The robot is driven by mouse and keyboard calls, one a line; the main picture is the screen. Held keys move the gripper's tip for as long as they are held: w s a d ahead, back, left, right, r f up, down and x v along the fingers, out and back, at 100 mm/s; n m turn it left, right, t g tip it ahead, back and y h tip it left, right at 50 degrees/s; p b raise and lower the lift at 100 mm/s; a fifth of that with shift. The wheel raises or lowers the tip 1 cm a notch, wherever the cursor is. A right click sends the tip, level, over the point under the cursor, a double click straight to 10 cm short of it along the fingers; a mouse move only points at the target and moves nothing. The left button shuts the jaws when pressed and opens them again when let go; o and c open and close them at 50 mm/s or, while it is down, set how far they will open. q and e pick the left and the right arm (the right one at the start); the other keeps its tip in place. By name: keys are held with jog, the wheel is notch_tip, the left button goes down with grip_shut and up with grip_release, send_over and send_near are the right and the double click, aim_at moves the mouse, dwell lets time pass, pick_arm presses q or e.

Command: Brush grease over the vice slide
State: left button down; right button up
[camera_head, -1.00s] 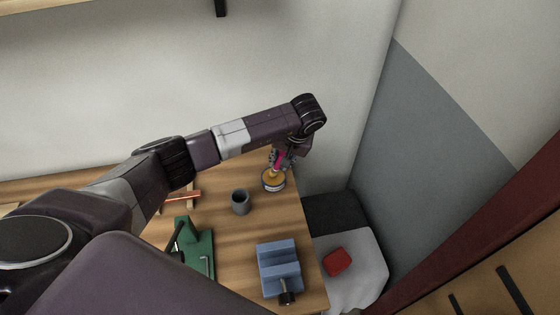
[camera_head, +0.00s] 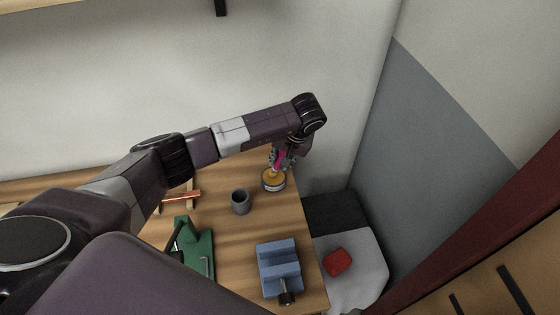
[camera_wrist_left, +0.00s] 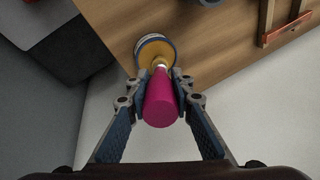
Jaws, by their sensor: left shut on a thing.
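A blue vice (camera_head: 279,267) with a dark screw end stands at the front right of the wooden table. A round tin (camera_head: 273,181) with yellow-brown grease sits near the table's back right corner; it also shows in the left wrist view (camera_wrist_left: 154,44). My left gripper (camera_head: 281,160) is shut on the magenta handle of a brush (camera_wrist_left: 161,101). The brush points down into the tin, and its tip is at the grease; the bristles are largely hidden. My right gripper is not in view.
A grey cup (camera_head: 240,202) stands left of the tin. A green mat (camera_head: 197,243) with dark tools lies left of the vice. A copper-coloured bar (camera_head: 182,197) rests on a wooden stand. A red object (camera_head: 337,261) lies on a pale seat right of the table.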

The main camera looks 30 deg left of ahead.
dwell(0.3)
pick_arm(q)
jog(key=shift+r+p, duration=0.65)
jog(key=shift+r, duration=0.2)
jog(key=shift+r+p, duration=1.45)
jog(key=shift+r, duration=1.2)
